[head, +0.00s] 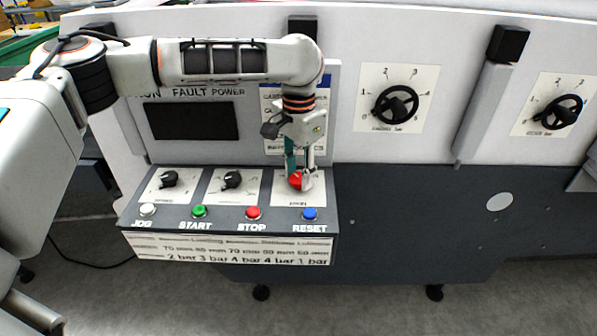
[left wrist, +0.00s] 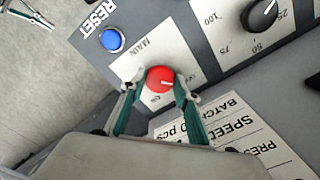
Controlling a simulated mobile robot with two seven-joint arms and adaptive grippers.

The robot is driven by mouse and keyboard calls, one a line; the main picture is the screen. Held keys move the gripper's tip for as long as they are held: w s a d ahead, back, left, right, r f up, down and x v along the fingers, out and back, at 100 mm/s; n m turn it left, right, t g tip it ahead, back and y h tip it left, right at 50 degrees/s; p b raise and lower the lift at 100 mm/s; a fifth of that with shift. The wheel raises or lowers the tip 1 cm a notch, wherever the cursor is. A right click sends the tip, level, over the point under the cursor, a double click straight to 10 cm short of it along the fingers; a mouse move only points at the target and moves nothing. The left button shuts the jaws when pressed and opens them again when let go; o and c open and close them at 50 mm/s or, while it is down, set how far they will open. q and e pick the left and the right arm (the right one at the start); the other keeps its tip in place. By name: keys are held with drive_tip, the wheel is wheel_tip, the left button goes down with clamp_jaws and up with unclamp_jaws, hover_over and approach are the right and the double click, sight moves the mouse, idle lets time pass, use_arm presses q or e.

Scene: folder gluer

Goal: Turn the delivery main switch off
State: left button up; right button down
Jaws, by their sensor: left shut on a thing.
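The main switch is a red round knob (head: 296,180) on a white plate at the right end of the control panel (head: 185,212). In the left wrist view the red knob (left wrist: 160,79) shows a short white pointer mark, and its plate reads MAIN. My left gripper (head: 299,172) reaches down to the knob from above. In the left wrist view its two fingertips (left wrist: 155,88) sit on either side of the knob, shut on it.
Below the knob sit a blue RESET button (head: 310,214), a red STOP button (head: 253,213), a green START button (head: 199,211) and a white JOG button (head: 148,210). Two black knobs (head: 232,180) lie to the left. Black handwheels (head: 396,104) are on the machine's right side.

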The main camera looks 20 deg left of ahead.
sight(299, 178)
use_arm(q)
drive_tip(key=shift+n, duration=0.4)
drive_tip(key=o, duration=1.1)
wheel_tip(299, 178, up, 12)
idle(0.4)
